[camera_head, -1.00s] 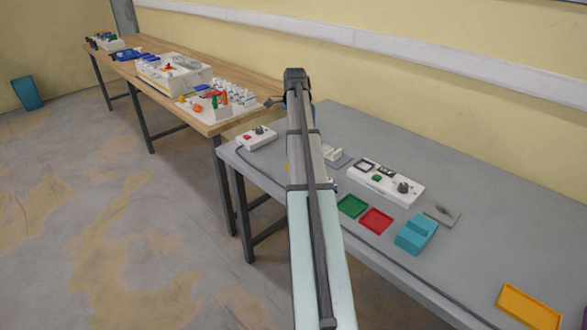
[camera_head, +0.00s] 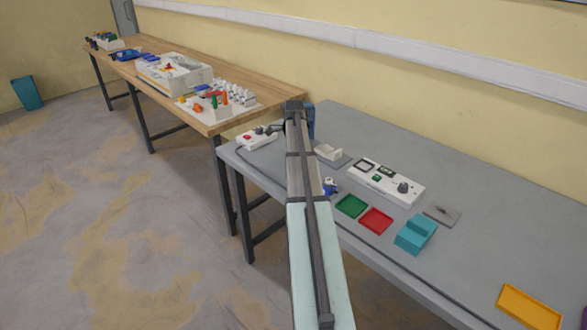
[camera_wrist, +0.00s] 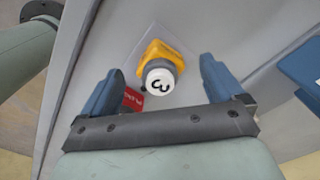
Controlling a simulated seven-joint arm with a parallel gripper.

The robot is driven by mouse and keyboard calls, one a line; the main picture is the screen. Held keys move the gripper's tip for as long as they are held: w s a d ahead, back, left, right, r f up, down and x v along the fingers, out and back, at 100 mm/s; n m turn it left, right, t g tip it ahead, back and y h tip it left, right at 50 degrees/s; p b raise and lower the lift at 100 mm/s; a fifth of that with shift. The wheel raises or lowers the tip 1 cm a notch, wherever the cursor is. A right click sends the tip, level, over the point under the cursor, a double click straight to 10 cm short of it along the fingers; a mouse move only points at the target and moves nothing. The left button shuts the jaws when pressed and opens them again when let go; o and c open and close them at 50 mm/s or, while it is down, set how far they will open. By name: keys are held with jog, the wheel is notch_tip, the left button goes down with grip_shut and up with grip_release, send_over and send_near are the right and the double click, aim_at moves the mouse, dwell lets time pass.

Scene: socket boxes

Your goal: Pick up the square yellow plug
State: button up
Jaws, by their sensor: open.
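The yellow plug (camera_wrist: 158,54), with a squarish yellow body, shows in the wrist view on a pale plate. Its round white top (camera_wrist: 159,80) bears a dark mark like a 3 and faces the camera. My gripper (camera_wrist: 162,66) is open, with one blue finger on each side of the plug. A gap shows on both sides, so it does not hold the plug. In the head view my arm hides the plug.
A white box with a red button (camera_head: 256,138) and a white control box (camera_head: 386,182) stand on the grey table (camera_head: 480,205). Green (camera_head: 351,206) and red (camera_head: 376,221) trays, a teal block (camera_head: 415,234) and a yellow tray (camera_head: 530,306) lie nearer the front edge.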

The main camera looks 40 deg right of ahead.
jog(key=shift+f, duration=0.9)
jog(key=shift+c, duration=0.3)
jog(key=c, duration=1.2)
jog(key=shift+o, duration=0.2)
jog(key=shift+r, duration=0.15)
